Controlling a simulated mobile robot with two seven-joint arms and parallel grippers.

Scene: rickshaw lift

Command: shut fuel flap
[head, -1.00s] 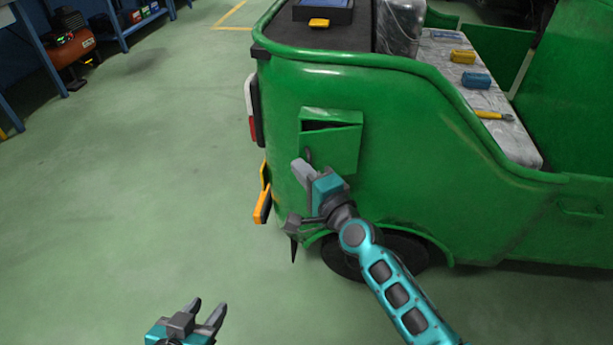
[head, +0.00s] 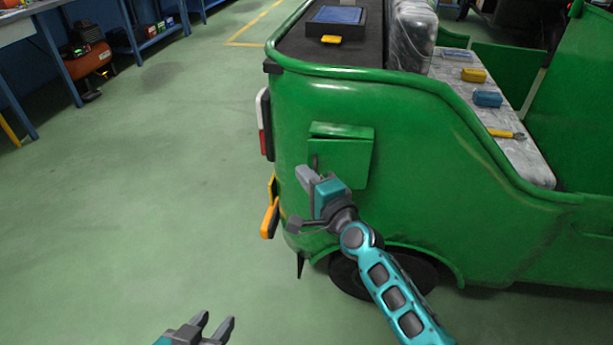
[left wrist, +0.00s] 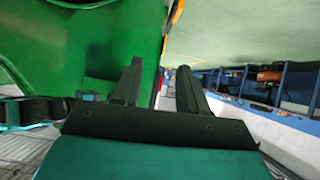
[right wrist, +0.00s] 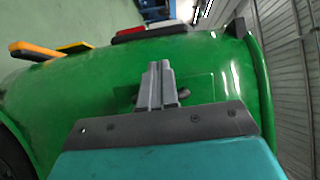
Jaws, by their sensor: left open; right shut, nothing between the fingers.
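The green fuel flap (head: 343,160) is on the rear side panel of the green rickshaw (head: 420,160). A thin dark gap shows below its top lip, so it looks nearly shut; I cannot tell if it is flush. In the right wrist view the flap (right wrist: 205,88) shows as a faint outline, with a small knob beside the fingers. My right gripper (head: 307,177) is shut and empty at the flap's lower left edge; I cannot tell if it touches. My left gripper (head: 215,325) is open and empty, low and left, away from the flap.
An orange-yellow bumper piece (head: 270,215) and a red-white tail light (head: 264,125) stand left of the flap. The rear wheel (head: 365,280) is below. A workbench and red compressor (head: 90,65) are far left. The floor to the left is clear.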

